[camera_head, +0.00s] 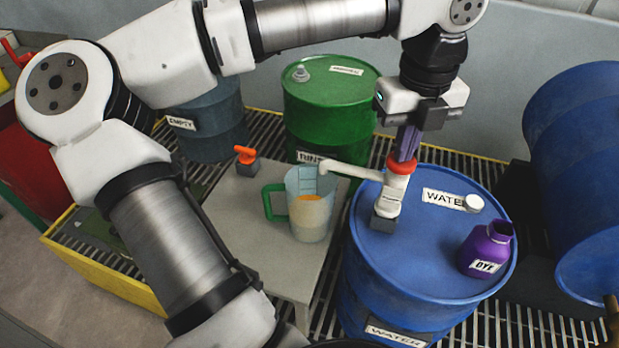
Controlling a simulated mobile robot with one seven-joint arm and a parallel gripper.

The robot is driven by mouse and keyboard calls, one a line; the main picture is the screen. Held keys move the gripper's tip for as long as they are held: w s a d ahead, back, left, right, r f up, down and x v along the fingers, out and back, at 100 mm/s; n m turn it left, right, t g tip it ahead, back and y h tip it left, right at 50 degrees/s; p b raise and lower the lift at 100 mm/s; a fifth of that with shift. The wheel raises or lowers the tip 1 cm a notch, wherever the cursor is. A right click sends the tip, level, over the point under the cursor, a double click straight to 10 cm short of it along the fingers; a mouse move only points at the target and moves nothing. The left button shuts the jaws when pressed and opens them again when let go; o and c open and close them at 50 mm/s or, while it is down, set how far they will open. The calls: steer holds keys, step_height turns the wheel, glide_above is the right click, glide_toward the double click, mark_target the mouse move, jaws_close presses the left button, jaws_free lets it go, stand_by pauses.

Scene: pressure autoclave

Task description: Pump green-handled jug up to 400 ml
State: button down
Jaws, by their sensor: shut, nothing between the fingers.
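The green-handled jug (312,212) is a clear measuring jug on the grey table. It holds a pale liquid with an orange patch near the top; its markings are too small to read. The hand pump (391,205) stands on the blue drum labelled WATER (400,260). Its cream spout (350,170) reaches left over the jug's mouth. My gripper (405,158) points down at the pump's red-orange top (401,164), fingers together, with nothing seen between them. It appears to touch the top, but I cannot be sure.
A purple DYE bottle (486,248) and a white cap (473,203) sit on the water drum's right side. A green drum (330,105) stands behind the table (235,205), which bears a small orange-topped piece (245,156). Another blue drum (580,160) lies at right.

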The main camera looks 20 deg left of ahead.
steer(key=shift+r+p, duration=1.15)
steer(key=shift+r, duration=0.85)
steer(key=shift+f, duration=0.1)
steer(key=shift+f+b, duration=2.15)
steer(key=shift+f, duration=0.2)
steer(key=shift+r, duration=0.2)
steer(key=shift+r+p, duration=1.65)
steer(key=shift+r, duration=0.6)
steer(key=shift+f, duration=0.15)
